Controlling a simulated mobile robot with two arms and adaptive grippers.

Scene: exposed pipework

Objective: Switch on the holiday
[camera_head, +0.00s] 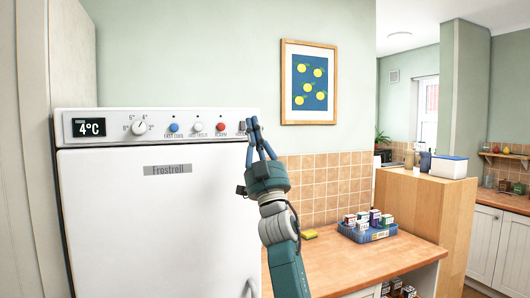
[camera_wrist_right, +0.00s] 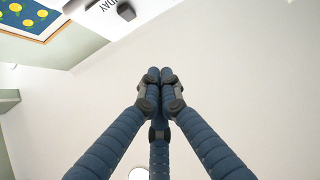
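The white fridge (camera_head: 160,215) stands at the left in the head view, with a control panel (camera_head: 100,116) along its top. The small grey holiday switch (camera_head: 242,126) is at the panel's right end, partly beside my fingers. In the wrist view a dark switch (camera_wrist_right: 126,11) sits at the top edge next to lettering ending in "DAY". My right gripper (camera_head: 254,135) is raised in front of the panel's right end. In the wrist view its fingertips (camera_wrist_right: 160,75) are together with nothing between them. Whether they touch the panel, and the switch's setting, I cannot tell. My left gripper is not in view.
The panel also has a 4°C display (camera_head: 89,127), a white dial (camera_head: 139,127), and blue (camera_head: 173,127), white (camera_head: 198,126) and red (camera_head: 221,126) buttons. A wooden counter (camera_head: 345,265) at the right holds a blue tray (camera_head: 368,236) of small boxes and a yellow sponge (camera_head: 309,234).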

